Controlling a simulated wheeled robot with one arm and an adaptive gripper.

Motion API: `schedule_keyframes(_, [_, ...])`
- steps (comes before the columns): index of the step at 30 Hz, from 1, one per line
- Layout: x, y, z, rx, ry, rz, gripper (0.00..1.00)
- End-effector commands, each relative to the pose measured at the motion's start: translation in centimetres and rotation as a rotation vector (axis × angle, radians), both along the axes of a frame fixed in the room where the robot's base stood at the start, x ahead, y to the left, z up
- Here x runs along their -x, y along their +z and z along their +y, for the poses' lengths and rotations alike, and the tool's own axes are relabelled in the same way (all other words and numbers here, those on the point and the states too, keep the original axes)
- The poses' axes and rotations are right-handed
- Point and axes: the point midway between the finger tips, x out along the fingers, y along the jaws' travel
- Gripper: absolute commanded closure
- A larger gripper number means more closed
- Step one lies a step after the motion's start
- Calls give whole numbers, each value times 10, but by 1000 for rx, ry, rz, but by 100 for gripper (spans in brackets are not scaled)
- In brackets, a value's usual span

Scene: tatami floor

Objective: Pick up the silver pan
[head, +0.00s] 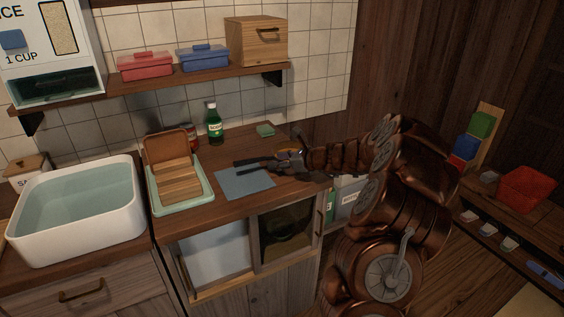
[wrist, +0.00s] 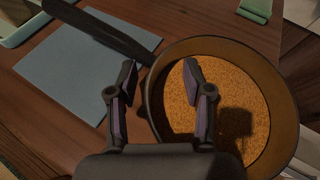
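The pan (wrist: 262,75) lies on the wooden counter, round, with a brownish rim and a speckled orange-brown inside. Its long dark handle (wrist: 95,28) points to the upper left in the wrist view. In the head view the pan (head: 291,152) is mostly hidden behind my gripper, and its handle (head: 250,162) sticks out to the left. My gripper (wrist: 160,68) is open, with its fingertips apart on either side of the pan's rim near the handle joint. It also shows in the head view (head: 272,164). Whether the fingers touch the pan I cannot tell.
A blue-grey mat (head: 245,184) lies left of the pan, partly under the handle. A tray (head: 207,196) with a wooden piece, a green bottle (head: 214,124) and a green block (head: 265,130) stand nearby. A white basin (head: 75,240) is at the left. A shelf (head: 190,80) hangs above.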

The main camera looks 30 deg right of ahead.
Motion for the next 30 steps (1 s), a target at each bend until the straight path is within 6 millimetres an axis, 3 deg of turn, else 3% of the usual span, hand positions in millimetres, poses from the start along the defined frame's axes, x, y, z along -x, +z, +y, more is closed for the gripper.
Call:
schedule_keyframes(2, [0,0,0,0,0,0,61])
schedule_keyframes(13, [0,0,0,0,0,0,100])
schedule_keyframes(30, [0,1,0,0,0,-1,100])
